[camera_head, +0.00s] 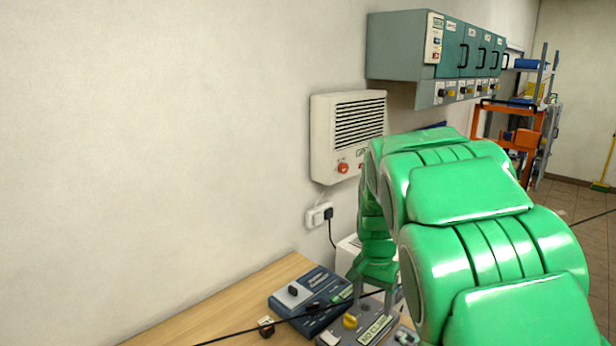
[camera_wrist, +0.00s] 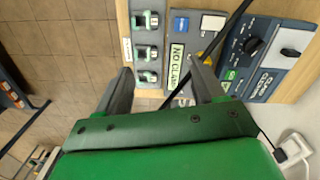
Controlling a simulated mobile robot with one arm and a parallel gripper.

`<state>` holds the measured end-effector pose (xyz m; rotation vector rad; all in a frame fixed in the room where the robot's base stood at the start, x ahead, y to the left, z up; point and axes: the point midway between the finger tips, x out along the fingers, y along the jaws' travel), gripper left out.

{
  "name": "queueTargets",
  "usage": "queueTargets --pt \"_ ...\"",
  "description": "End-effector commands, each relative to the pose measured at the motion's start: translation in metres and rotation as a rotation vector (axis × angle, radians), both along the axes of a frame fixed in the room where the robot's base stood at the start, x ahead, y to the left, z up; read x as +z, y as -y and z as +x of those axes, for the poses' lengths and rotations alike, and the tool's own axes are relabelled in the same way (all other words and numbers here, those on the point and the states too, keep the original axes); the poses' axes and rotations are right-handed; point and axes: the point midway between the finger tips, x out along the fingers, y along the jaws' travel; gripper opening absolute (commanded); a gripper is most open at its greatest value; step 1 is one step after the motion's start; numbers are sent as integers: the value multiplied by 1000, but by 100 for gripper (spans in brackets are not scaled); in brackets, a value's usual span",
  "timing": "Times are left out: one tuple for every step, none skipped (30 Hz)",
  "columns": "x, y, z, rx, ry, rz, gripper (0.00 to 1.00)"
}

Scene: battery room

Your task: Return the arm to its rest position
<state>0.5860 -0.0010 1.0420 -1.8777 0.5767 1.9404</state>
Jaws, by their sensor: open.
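My green arm reaches forward over the right half of the head view, bent, with its end pointing down over the bench. My gripper (camera_wrist: 162,85) shows in the wrist view with its two dark fingers spread apart and nothing between them but a view of the bench devices. In the head view the fingers are hard to make out. Below lies a grey device (camera_head: 368,325) with a yellow knob and a label; it also shows in the wrist view (camera_wrist: 205,22). A dark blue device (camera_head: 320,290) with knobs lies beside it, also in the wrist view (camera_wrist: 262,62).
The wooden bench (camera_head: 225,310) runs along the wall; a black cable crosses it. A white grille box (camera_head: 348,125), a plugged socket (camera_head: 318,215) and a teal cabinet (camera_head: 410,45) are on the wall. An orange cart (camera_head: 525,138) stands farther back.

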Motion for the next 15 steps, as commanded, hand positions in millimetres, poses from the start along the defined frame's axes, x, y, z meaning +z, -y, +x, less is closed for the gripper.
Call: queueTargets --pt "7 1 -13 14 -1 1 68" --pt "10 2 -20 22 -5 1 68" --pt "13 3 -28 35 -9 3 68" --pt "17 3 -35 45 -9 5 68" --pt "21 3 -41 53 -9 6 68" --pt "25 4 -50 66 -11 9 68" --pt "27 4 -57 76 -14 10 68" --pt "28 4 -65 84 -18 12 68" --pt "31 4 -74 98 -21 15 68" --pt "34 4 -81 108 -22 17 68" --pt "37 5 -88 118 -23 18 68" --pt "40 5 -97 133 -25 21 68" --pt "41 5 -104 143 -28 22 68" --pt "43 5 -111 154 -31 24 68" --pt "45 4 -121 169 -34 27 68"
